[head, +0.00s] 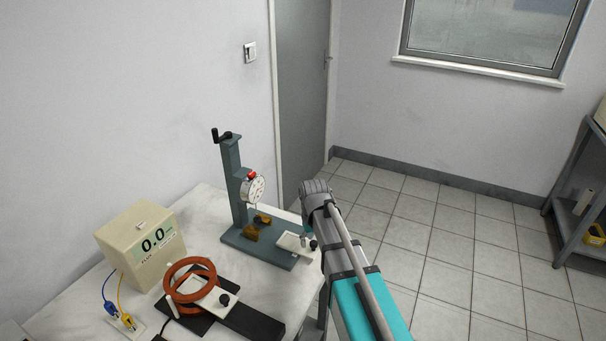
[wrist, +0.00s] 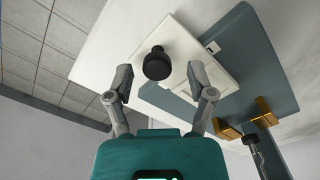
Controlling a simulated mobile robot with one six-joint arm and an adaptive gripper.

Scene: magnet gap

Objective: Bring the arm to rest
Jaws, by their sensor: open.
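My gripper (wrist: 158,72) is open in the wrist view, its two grey fingers spread apart with nothing between the pads that I can see held. A black round knob (wrist: 157,63) on a white plate (wrist: 185,42) shows beyond the fingertips, between them in the picture. I cannot tell how far away it is. In the head view my arm (head: 345,250) reaches up from the lower right to the table's right edge. Its end is beside the white plate (head: 291,241) on the teal stand's base, and my fingers are mostly hidden there.
The teal stand (head: 233,185) with a dial gauge (head: 253,189) rises close left of my arm. A beige meter (head: 140,240) reading 0.0 and orange coils (head: 188,269) stand farther left on the white table (head: 205,205). Open tiled floor (head: 440,240) lies to the right, before a shelf (head: 580,200).

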